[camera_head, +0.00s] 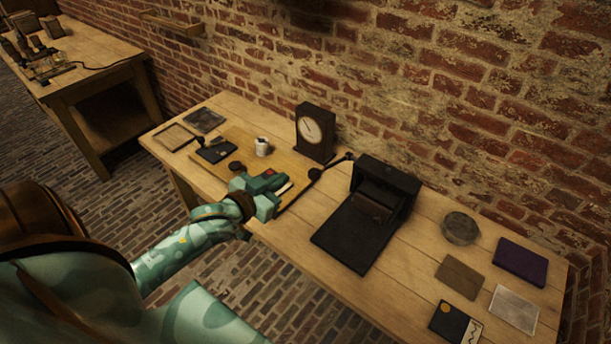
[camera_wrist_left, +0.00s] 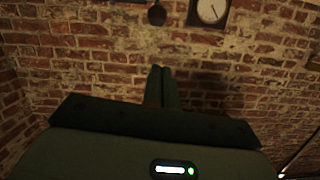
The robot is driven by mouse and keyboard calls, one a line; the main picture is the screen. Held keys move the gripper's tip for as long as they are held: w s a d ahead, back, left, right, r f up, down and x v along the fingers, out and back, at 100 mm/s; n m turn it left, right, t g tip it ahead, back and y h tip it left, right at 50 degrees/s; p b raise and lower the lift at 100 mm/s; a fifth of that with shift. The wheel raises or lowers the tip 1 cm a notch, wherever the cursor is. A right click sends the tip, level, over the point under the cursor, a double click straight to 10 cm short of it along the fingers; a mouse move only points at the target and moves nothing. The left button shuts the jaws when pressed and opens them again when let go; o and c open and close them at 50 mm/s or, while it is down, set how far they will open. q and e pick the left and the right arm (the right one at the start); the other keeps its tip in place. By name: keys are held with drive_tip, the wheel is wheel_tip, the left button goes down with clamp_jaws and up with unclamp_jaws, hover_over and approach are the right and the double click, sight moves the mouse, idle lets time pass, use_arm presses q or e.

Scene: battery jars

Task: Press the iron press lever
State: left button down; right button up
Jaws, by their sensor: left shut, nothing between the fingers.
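The black iron press (camera_head: 385,185) stands on the wooden table in the head view, with a flat dark base plate toward the front. Its lever is a thin rod reaching left from the press's top, with a dark round knob (camera_head: 315,173) at its end. My teal left gripper (camera_head: 286,188) is over the table, left of the press and a little left of and below the knob in the picture. Its fingers are together and empty. The wrist view shows the closed fingertips (camera_wrist_left: 162,72) against brick, apart from a dark round shape near the top. My right gripper is out of view.
A dark dial clock (camera_head: 314,133) stands behind the gripper, also in the wrist view (camera_wrist_left: 212,12). A wooden board (camera_head: 238,142) holds a white cup (camera_head: 262,147). The brick wall closes the back.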

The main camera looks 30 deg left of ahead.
use_arm(q)
drive_tip(key=w+d+f+n+b, duration=0.1)
drive_tip(key=w+f, duration=0.3)
drive_tip(key=w, duration=0.6)
drive_tip(key=shift+d+b, duration=0.25)
drive_tip(key=shift+b, duration=0.35)
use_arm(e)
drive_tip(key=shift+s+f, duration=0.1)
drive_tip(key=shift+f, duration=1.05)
use_arm(q)
drive_tip(key=shift+w+f, duration=0.1)
